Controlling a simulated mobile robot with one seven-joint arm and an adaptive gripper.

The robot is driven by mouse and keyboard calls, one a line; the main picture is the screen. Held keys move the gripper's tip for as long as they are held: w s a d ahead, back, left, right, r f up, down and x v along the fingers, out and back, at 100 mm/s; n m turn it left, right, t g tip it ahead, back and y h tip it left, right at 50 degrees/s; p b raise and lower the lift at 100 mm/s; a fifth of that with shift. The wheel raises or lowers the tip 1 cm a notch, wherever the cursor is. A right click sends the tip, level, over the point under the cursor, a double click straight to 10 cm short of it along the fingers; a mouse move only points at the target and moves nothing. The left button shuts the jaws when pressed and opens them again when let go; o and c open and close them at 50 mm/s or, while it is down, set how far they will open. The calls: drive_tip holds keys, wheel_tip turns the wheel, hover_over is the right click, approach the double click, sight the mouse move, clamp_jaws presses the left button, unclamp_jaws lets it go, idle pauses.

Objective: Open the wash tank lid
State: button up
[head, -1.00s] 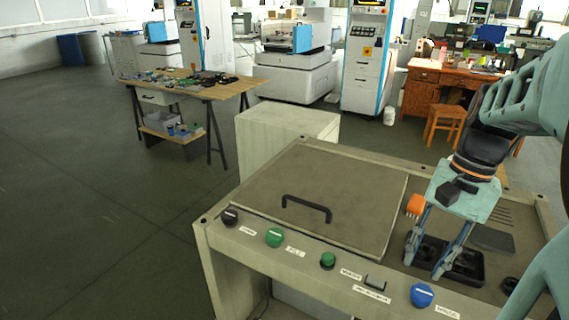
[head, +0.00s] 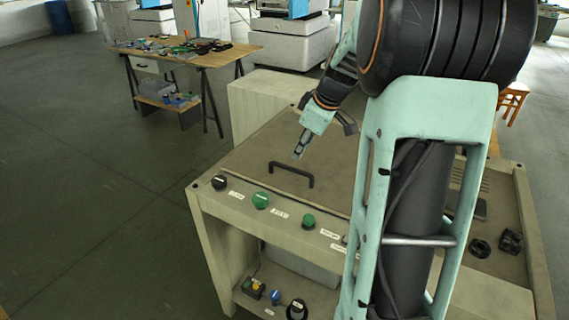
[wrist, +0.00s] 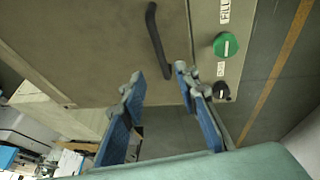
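The wash tank lid (head: 250,158) is a flat grey-brown panel lying shut on the bench-like tank. Its dark bar handle (head: 291,170) stands near the lid's front edge; the handle also shows in the wrist view (wrist: 158,42). My gripper (head: 299,153) is above the lid, just beyond the handle in the head view. In the wrist view my gripper (wrist: 159,76) has its two blue fingers spread apart with nothing between them. My arm hides the right part of the lid.
Along the front panel are a black knob (head: 219,183), a green knob (head: 261,200) and a green button (head: 308,221). Dark parts (head: 510,241) lie at the right of the bench top. A wooden table (head: 180,57) stands behind left. The floor at left is clear.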

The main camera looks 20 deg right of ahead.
sight(293, 169)
drive_tip(key=x, duration=0.9)
drive_tip(key=shift+w+f, duration=0.1)
drive_tip(key=shift+f, duration=0.2)
clamp_jaws()
